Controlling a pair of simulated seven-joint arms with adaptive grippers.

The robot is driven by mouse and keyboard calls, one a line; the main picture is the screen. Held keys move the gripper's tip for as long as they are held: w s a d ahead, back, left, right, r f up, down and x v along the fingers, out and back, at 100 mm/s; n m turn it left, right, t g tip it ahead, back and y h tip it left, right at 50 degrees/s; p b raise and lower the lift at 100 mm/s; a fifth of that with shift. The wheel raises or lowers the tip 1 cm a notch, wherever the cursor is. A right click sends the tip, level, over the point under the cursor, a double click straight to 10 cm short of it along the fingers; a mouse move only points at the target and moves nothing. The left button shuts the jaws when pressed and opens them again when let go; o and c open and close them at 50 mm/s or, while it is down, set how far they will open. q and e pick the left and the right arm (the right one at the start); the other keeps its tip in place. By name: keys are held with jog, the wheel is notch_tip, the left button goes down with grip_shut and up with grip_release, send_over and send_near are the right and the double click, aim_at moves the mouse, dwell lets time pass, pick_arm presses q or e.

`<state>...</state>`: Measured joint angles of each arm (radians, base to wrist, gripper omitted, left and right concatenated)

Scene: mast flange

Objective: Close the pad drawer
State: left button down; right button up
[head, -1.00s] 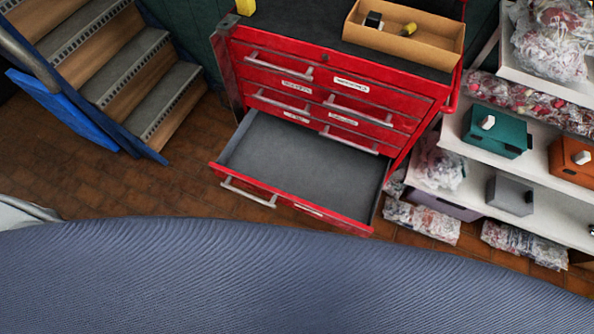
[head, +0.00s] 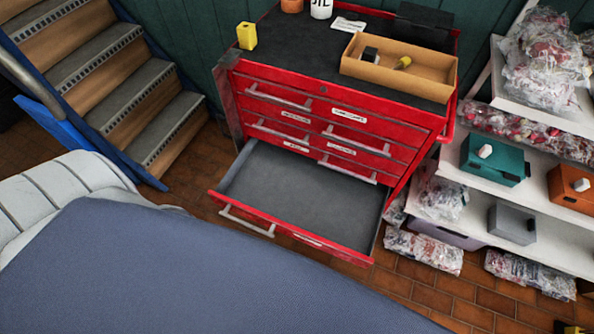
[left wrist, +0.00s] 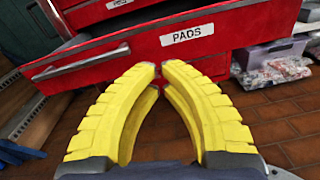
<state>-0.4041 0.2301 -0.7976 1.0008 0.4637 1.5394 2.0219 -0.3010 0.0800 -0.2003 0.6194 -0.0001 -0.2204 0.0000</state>
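The pad drawer (head: 310,190) is the bottom drawer of a red tool cabinet (head: 330,100). It is pulled far out, and its grey inside looks empty. Its front carries a pale bar handle (head: 246,222). In the left wrist view the drawer front (left wrist: 215,40) has a label reading PADS. My left gripper (left wrist: 160,68) has its yellow fingers together at the tips with nothing between them, in front of the drawer front below the label; contact cannot be told. It is hidden in the head view. A small yellow and black part (head: 572,328) at the lower right edge may be my right gripper.
The drawers above look shut. A cardboard tray (head: 400,68) and a yellow block (head: 247,36) sit on the cabinet top. Stairs (head: 120,90) stand at the left. White shelves (head: 560,245) with boxes and bagged goods stand close at the right. A large blue-grey surface covers the lower left foreground.

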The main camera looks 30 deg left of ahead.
pick_arm(q)
jog(key=n, duration=0.2)
send_near(291, 231)
jog(key=shift+y, duration=0.3)
jog(key=w, duration=0.8)
jog(key=shift+w+a+f, duration=0.1)
jog(key=shift+a+f, duration=0.1)
jog(key=shift+a, duration=0.1)
